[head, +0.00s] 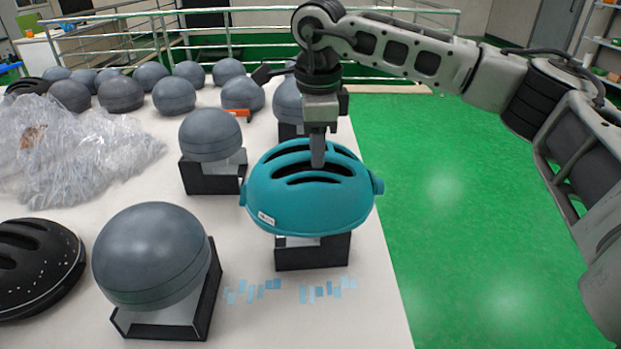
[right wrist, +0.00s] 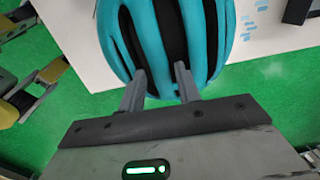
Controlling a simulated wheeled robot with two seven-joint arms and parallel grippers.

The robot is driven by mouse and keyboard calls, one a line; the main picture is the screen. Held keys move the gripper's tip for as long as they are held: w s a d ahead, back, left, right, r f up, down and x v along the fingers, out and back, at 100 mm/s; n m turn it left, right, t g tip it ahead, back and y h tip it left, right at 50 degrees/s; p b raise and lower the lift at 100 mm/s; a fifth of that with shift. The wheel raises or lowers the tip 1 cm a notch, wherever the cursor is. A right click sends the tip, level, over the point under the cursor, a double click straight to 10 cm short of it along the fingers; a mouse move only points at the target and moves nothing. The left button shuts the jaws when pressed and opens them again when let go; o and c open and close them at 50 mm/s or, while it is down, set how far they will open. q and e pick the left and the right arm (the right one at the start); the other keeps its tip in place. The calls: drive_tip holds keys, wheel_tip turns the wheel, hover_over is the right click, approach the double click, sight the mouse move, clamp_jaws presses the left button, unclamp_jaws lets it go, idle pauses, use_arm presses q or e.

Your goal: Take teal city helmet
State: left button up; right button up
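The teal city helmet (head: 308,205) sits over a stand (head: 335,253) near the right edge of the table, with dark vents on top and a small white label at its lower left. My right gripper (head: 317,160) points down from above, its finger at the helmet's top vents. In the right wrist view the two fingers of my right gripper (right wrist: 160,80) are apart at the teal helmet (right wrist: 117,45), with part of the shell between them. Firm contact is not clear. My left gripper is not in view.
Grey dome forms stand left of the helmet, including a near one (head: 150,253) and one behind (head: 210,134). A black helmet (head: 38,270) and clear plastic wrap (head: 85,160) lie further left. Several more domes stand at the back. The green floor (head: 440,200) right of the table is clear.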

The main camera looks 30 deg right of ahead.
clamp_jaws()
drive_tip(key=shift+r, duration=0.1)
